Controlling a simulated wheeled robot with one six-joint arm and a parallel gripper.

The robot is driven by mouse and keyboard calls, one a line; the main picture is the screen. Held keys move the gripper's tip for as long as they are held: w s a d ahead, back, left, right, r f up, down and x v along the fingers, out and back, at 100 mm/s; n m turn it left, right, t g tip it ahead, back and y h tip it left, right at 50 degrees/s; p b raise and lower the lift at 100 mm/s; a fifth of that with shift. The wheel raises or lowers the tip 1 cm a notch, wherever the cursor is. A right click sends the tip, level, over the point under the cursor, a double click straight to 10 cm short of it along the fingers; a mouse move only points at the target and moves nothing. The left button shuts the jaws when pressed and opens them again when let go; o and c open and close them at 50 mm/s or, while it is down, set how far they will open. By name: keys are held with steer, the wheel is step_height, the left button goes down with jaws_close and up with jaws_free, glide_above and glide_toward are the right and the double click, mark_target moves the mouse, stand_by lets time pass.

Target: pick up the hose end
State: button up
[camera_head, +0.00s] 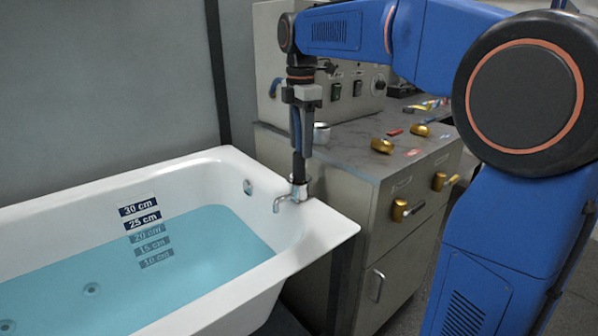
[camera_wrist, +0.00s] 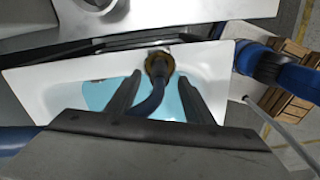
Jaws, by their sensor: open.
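The hose end is a dark brass-coloured fitting (camera_wrist: 159,66) on a blue hose (camera_wrist: 150,102) in the wrist view. My gripper (camera_wrist: 160,82) is open, with one finger on each side of the hose; the fitting shows just past the fingertips. I cannot tell whether either finger touches it. In the head view my gripper (camera_head: 299,172) points down at the tub's right end, just above the chrome tap (camera_head: 291,195). A strip of blue hose (camera_head: 296,128) shows beside it there, but the fitting cannot be made out.
Wooden crates (camera_wrist: 285,105) show at right in the wrist view.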

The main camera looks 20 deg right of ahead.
mark_target(299, 162)
steer(key=shift+a+f, duration=0.2)
steer(key=shift+f, duration=2.9)
steer(key=shift+c, duration=0.2)
jaws_close()
steer(key=shift+r, duration=0.15)
